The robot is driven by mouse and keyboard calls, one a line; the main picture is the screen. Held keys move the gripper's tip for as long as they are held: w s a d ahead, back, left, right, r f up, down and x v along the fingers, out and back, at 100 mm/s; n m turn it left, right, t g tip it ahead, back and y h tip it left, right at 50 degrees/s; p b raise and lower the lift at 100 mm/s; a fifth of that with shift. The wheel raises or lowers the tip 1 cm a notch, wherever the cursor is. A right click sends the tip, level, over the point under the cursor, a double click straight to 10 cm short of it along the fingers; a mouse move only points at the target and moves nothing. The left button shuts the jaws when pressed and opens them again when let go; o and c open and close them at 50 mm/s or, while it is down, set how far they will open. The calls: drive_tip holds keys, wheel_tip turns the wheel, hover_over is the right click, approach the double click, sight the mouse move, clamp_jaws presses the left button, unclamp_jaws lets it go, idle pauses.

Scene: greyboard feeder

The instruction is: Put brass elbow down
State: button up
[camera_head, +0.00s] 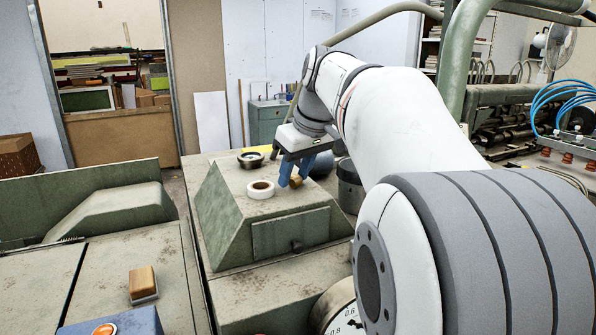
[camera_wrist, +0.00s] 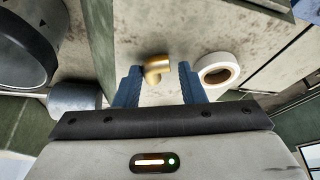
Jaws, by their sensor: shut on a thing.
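The brass elbow (camera_head: 296,182) is a small, gold-coloured bent pipe piece. My gripper (camera_head: 294,178) has blue fingers pointing down, shut on the elbow, over the top of a green sloped machine housing (camera_head: 231,222). In the wrist view the elbow (camera_wrist: 156,68) shows between the two fingertips of my gripper (camera_wrist: 158,72). It is low over the housing's top; I cannot tell whether it touches that surface. The fingers partly cover the elbow in the head view.
A white tape roll (camera_head: 261,190) lies on the housing just left of the elbow; it also shows in the wrist view (camera_wrist: 217,69). A dark round part (camera_head: 251,159) lies behind. A dark cylinder (camera_head: 350,186) stands to the right. A wooden-backed brush or block (camera_head: 143,283) lies front left.

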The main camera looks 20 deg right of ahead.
drive_tip(key=o, duration=0.7)
drive_tip(key=shift+f, duration=0.1)
drive_tip(key=shift+r, duration=0.25)
drive_tip(key=p+v, duration=0.1)
drive_tip(key=v, duration=1)
drive_tip(key=shift+s+r, duration=0.25)
drive_tip(key=shift+r, duration=0.1)
